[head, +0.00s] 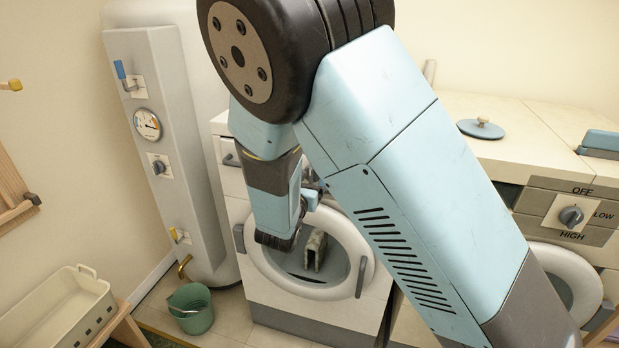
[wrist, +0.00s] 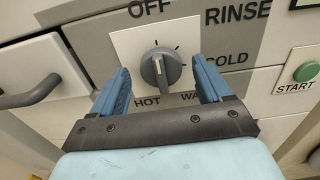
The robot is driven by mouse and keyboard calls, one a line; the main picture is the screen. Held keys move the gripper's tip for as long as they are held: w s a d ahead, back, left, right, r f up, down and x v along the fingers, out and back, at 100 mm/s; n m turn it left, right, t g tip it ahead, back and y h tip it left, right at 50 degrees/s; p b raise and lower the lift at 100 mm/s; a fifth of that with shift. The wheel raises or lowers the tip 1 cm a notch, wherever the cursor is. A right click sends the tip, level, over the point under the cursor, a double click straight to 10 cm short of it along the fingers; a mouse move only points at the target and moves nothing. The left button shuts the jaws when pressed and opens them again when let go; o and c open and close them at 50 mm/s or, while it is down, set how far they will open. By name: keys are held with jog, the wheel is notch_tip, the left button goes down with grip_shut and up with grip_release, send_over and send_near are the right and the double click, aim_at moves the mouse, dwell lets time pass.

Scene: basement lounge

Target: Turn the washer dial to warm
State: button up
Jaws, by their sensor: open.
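The washer dial (wrist: 161,68) is a round grey knob with a raised grip bar on a white plate in the wrist view. Labels OFF, RINSE, COLD, HOT and a partly covered "WA" surround it. A pale line shows on the grip bar's upper part, towards the OFF side; its exact setting is hard to tell. My gripper (wrist: 160,70) is open, its blue fingers left and right of the dial, with gaps on both sides. In the head view the white washer (head: 262,300) stands behind my arm, which hides its dial.
A green START button (wrist: 305,72) is right of the dial, and a drawer handle (wrist: 30,88) is left. In the head view, a second dial (head: 571,216) marked OFF, LOW and HIGH is on the right-hand machine. A green bucket (head: 190,308) stands on the floor.

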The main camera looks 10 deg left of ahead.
jog(key=shift+w, duration=0.55)
jog(key=c, duration=1)
